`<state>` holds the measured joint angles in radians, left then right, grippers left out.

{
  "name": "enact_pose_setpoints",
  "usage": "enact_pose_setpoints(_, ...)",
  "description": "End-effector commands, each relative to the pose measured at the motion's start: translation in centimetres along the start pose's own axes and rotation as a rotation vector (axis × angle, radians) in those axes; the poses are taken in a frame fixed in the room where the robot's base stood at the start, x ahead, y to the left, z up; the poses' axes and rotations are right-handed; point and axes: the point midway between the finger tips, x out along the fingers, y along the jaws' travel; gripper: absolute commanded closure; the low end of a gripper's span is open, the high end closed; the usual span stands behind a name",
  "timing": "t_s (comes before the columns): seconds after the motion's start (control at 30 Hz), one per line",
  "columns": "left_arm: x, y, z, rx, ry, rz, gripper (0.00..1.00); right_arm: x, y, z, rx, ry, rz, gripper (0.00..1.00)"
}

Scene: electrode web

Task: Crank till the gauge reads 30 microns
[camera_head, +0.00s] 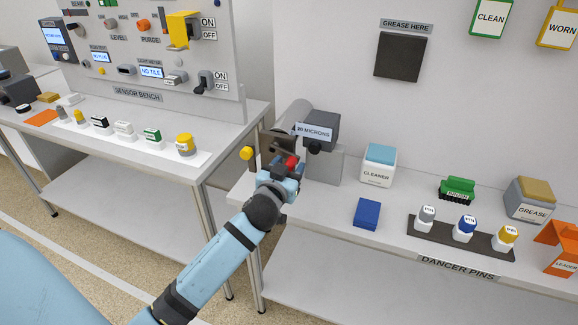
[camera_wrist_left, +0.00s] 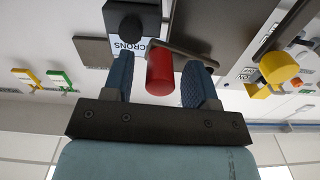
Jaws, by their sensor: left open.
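The gauge (camera_head: 314,132) on the dark block reads 20 MICRONS in the head view. In the left wrist view, part of its label (camera_wrist_left: 131,45) shows upside down. The crank's red handle (camera_head: 291,161) sits low in front of the grey roller housing. It also shows in the left wrist view (camera_wrist_left: 160,70), with the dark crank arm (camera_wrist_left: 190,54) beside it. My left gripper (camera_head: 285,170) is open, with its two blue fingers (camera_wrist_left: 162,82) on either side of the red handle and visible gaps to it. My right gripper is not in view.
A yellow knob (camera_head: 247,153) sticks out left of the crank. The cleaner box (camera_head: 377,174), blue block (camera_head: 367,214), brush (camera_head: 458,188), pin rack (camera_head: 480,246) and grease box (camera_head: 530,200) stand to the right. The sensor bench (camera_head: 225,135) is at left, across a gap.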

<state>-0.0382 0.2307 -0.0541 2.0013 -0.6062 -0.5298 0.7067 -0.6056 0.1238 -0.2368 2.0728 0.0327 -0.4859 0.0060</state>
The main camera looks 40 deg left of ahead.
Motion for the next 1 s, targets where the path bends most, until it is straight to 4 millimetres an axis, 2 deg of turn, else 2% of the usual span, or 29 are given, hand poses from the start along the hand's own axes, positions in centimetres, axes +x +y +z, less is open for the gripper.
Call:
enact_pose_setpoints(0.33, 0.42, 0.00, 0.02, 0.000, 0.000, 0.000, 0.47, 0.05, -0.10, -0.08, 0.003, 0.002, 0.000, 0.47)
enact_pose_setpoints(0.57, 0.40, 0.00, 0.02, 0.000, 0.000, 0.000, 1.00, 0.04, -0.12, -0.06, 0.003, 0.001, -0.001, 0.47)
enact_pose_setpoints(1.0, 0.37, -0.11, 0.44, 0.077, -0.001, 0.000, 1.00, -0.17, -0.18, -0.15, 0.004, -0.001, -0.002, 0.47)
